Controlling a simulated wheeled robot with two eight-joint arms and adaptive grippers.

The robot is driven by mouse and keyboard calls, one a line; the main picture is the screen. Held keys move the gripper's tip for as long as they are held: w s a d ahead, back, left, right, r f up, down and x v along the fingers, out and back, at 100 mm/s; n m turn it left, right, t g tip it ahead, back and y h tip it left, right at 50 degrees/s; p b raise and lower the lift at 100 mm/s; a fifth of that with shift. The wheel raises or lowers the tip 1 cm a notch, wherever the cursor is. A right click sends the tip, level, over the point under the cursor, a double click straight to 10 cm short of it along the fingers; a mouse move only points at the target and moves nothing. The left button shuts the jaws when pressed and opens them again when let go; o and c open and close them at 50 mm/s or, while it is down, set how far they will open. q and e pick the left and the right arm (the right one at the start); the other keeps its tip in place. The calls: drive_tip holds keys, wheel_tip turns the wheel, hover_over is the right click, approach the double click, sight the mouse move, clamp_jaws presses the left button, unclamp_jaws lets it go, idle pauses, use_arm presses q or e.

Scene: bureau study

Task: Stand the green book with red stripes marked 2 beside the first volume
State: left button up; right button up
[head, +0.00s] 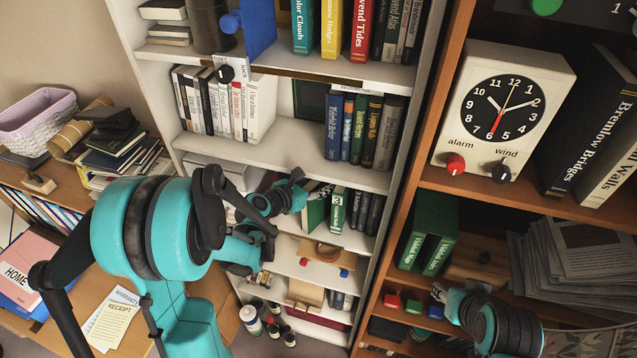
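A green book marked 3 (337,211) stands upright on a middle shelf of the white bookcase. Another green book (314,214) is just left of it, partly hidden by my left arm; its number and any red stripes cannot be made out. My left gripper (320,192) is at the top of these green books, but its fingers are too small to show whether they hold one. I cannot identify a volume marked 1 or 2. My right gripper (438,291) is low by the brown bookcase, apart from the green books; its finger opening is unclear.
Dark books (368,213) stand right of the green ones. A wooden holder (318,252) is on the shelf below. The brown bookcase holds a white clock (503,110), two green volumes (430,235) and small red, green and blue blocks (414,306). A desk (125,290) with papers is at left.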

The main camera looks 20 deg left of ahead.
use_arm(q)
drive_tip(key=v, duration=1.2)
drive_tip(key=s+d+m+g+y, duration=0.2)
drive_tip(key=s+m, duration=0.6)
drive_tip(key=m, duration=0.7)
drive_tip(key=s+d+m+g+y, duration=0.2)
drive_tip(key=s+m, duration=0.5)
drive_tip(key=m, duration=0.9)
drive_tip(key=shift+s+d+g+y, duration=0.2)
drive_tip(key=shift+s+g+y, duration=0.2)
drive_tip(key=shift+g+y, duration=0.3)
drive_tip(key=shift+f, duration=0.3)
wheel_tip(320, 180, down, 24)
drive_tip(key=b, duration=2.3)
drive_tip(key=shift+r+b, duration=0.15)
drive_tip(key=shift+b, duration=0.2)
drive_tip(key=shift+r, duration=0.1)
